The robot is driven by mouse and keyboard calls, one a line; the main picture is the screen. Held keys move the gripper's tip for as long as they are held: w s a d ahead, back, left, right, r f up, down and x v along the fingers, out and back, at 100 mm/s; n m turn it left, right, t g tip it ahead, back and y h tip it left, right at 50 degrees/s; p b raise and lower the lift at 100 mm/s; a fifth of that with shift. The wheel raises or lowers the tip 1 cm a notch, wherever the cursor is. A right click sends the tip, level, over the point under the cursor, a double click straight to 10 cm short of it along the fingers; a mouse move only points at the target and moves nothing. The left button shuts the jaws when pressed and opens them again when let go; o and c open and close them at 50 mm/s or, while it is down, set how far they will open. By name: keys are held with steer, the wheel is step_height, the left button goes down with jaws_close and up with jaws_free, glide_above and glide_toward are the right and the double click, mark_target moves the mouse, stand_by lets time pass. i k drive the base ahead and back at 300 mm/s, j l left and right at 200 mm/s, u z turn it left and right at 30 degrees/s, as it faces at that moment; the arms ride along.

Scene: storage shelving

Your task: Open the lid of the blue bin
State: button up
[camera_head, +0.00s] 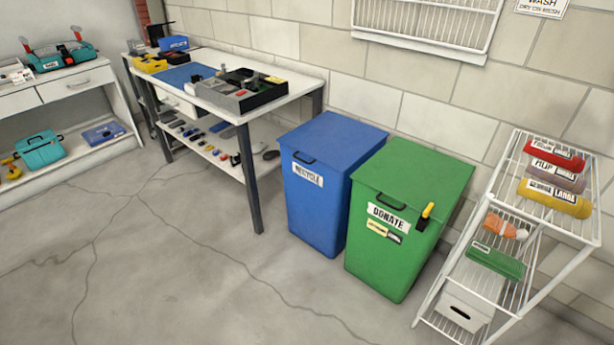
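The blue bin (317,208) stands on the floor against the wall, near the middle of the view. Its flat blue lid (335,136) is shut. A dark handle (303,158) sits at the lid's front edge, above a white label reading "RECYCLE" (307,174). My gripper and arm are not in view.
A green bin (388,262) labelled "DONATE" stands close on the blue bin's right. A white workbench (300,86) with tools is to its left. A white wire rack (531,228) stands at the right. The cracked concrete floor (190,265) in front is clear.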

mark_target(336, 141)
steer(key=i+j+z, duration=0.3)
steer(key=i+j, duration=1.5)
